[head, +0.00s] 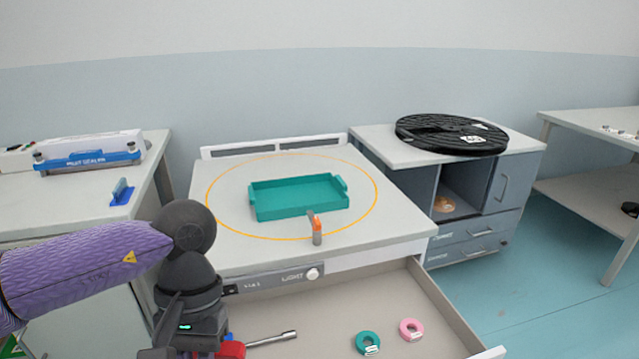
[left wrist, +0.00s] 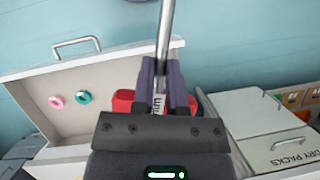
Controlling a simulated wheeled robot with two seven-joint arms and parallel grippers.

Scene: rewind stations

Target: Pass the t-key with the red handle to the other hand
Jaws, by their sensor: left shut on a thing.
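The t-key with the red handle (head: 231,350) is in my left gripper, above the open drawer. Its metal shaft (head: 272,339) points right in the head view. In the left wrist view my left gripper (left wrist: 163,75) is shut on the t-key, with its fingers on either side of the shaft (left wrist: 165,28). The red handle (left wrist: 123,99) shows behind the gripper and is partly hidden by it. In the head view the fingers are mostly hidden by my wrist. My right gripper is in no view.
The open drawer (head: 440,301) holds a teal ring (head: 367,342) and a pink ring (head: 411,329). On the worktop above are a teal tray (head: 300,208) and an orange-tipped tool (head: 316,232). A black reel (head: 450,134) lies on the cabinet at right.

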